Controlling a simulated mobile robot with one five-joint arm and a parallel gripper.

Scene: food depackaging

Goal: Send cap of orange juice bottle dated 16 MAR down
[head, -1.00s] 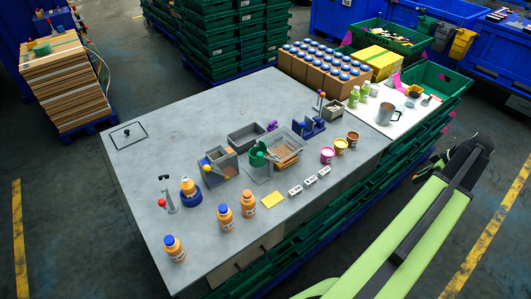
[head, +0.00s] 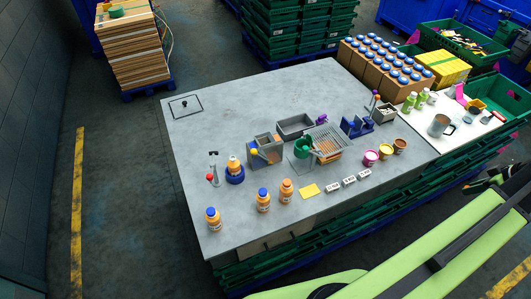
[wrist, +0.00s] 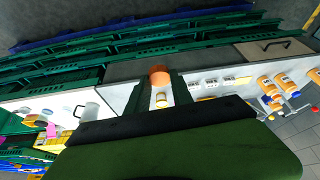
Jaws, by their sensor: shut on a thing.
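My gripper (wrist: 160,80) is shut on an orange cap-like piece (wrist: 159,71) in the wrist view. Orange juice bottles stand on the table: a blue-capped one (head: 213,220) at the front corner, another blue-capped one (head: 263,203), and one with an orange top (head: 286,193). A further bottle (head: 234,166) stands in a blue round holder (head: 235,177); its top is too small to make out. The dates are unreadable.
A square outlined panel (head: 176,113) with a dark knob lies at the table's far left corner. Grey bins (head: 296,126), a wire rack (head: 326,139), small tubs (head: 371,158) and white label blocks (head: 333,187) stand towards the middle and right. The back of the table is bare.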

